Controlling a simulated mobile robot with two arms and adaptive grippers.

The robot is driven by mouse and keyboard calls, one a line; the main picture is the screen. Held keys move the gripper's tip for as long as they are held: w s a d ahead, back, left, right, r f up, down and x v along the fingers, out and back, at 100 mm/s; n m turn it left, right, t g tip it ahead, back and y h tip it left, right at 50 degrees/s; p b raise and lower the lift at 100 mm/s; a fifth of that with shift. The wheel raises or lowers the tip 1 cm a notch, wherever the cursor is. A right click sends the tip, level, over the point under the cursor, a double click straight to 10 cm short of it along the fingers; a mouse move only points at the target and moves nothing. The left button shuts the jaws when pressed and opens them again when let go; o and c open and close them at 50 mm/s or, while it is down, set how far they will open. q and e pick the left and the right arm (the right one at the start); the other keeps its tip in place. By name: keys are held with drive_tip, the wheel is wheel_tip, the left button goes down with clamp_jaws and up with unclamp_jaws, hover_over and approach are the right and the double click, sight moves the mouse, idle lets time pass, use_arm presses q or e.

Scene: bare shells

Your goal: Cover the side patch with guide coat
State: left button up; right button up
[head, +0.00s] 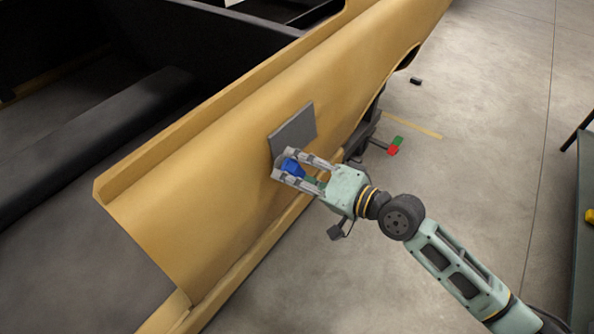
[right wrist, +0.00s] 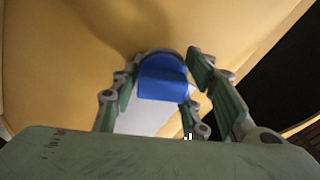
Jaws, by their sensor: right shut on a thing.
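The side patch (head: 294,130) is a dark grey square on the yellow side panel of a bare shell; in the right wrist view it looks light grey (right wrist: 140,121), partly hidden behind the gripper. My right gripper (head: 283,171) is shut on a blue applicator (head: 291,166) at the patch's lower edge. The blue applicator (right wrist: 163,80) also shows between the fingers in the right wrist view, with its front close to the panel. I cannot tell whether it touches the surface. My left gripper is not in view.
The yellow shell panel (head: 190,200) runs diagonally across the left. A red and green item (head: 395,146) and a small black item (head: 415,81) are beyond the arm. A dark table (head: 584,240) stands at the right edge. Grey floor between is clear.

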drive_tip(key=shift+a, duration=0.1)
drive_tip(key=shift+x, duration=0.85)
drive_tip(key=shift+w+d+f+b, duration=0.2)
drive_tip(key=shift+w+d+b, duration=0.35)
drive_tip(key=shift+b, duration=0.25)
drive_tip(key=shift+w+d+r+b, duration=0.1)
drive_tip(key=shift+w+d+b, duration=0.4)
drive_tip(key=shift+w+b, duration=0.3)
drive_tip(key=shift+w+d+f+b, duration=0.1)
drive_tip(key=shift+w+d+b, duration=0.45)
drive_tip(key=shift+w+b, duration=0.2)
drive_tip(key=shift+w+d+r+b, duration=0.1)
drive_tip(key=shift+w+d+b, duration=0.4)
drive_tip(key=shift+w+b, duration=0.3)
